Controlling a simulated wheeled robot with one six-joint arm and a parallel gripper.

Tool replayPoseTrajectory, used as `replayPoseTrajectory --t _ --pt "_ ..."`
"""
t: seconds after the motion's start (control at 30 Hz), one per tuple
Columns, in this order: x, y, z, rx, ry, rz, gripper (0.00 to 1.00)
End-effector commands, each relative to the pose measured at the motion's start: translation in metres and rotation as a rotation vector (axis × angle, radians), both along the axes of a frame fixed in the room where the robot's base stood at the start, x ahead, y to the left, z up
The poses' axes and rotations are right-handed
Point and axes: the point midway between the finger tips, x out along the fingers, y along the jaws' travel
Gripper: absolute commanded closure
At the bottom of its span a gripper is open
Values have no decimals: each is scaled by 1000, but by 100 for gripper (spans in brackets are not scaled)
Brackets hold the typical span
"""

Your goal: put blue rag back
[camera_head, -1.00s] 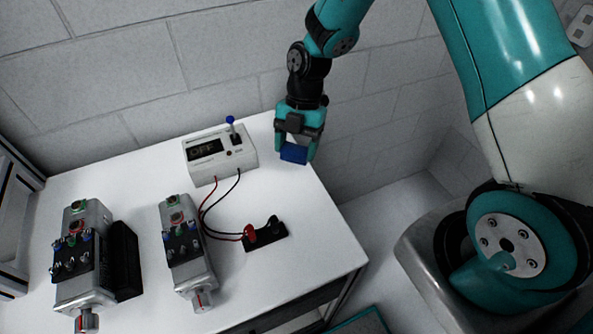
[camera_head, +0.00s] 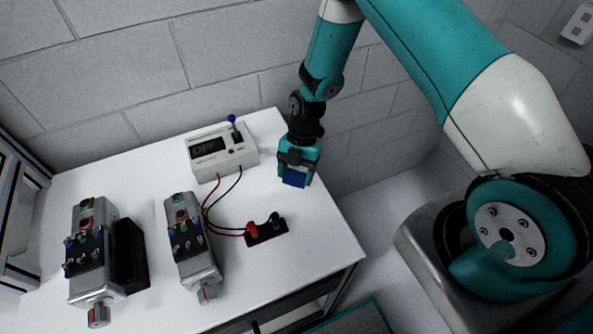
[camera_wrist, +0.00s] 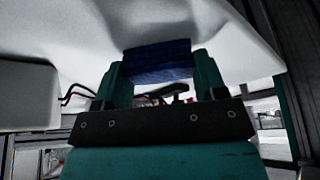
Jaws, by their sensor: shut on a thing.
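The blue rag (camera_head: 294,179) is a small dark-blue folded block. My gripper (camera_head: 297,172) is shut on it, over the right back part of the white table (camera_head: 325,225), to the right of the white meter box. In the wrist view the blue rag (camera_wrist: 158,62) lies between the two teal fingers of my gripper (camera_wrist: 160,78), close to the white surface. I cannot tell whether the rag touches the table top.
The white meter box (camera_head: 222,152) with a blue-topped lever stands at the table's back. Wires run from it to a black terminal block (camera_head: 266,230). The table's right edge is near my gripper.

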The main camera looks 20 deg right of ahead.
Motion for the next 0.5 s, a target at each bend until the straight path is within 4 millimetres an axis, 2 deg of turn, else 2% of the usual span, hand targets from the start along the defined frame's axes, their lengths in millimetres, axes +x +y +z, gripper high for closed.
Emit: replayPoseTrajectory --t 0.03,0.07,0.1,0.17,0.5 --pt "0 0 -3 0 0 0 61" --pt "0 0 -2 0 0 0 31" --pt "0 0 -1 0 0 0 21" --pt "0 0 -1 0 0 0 10" --pt "0 0 3 0 0 -1 10"
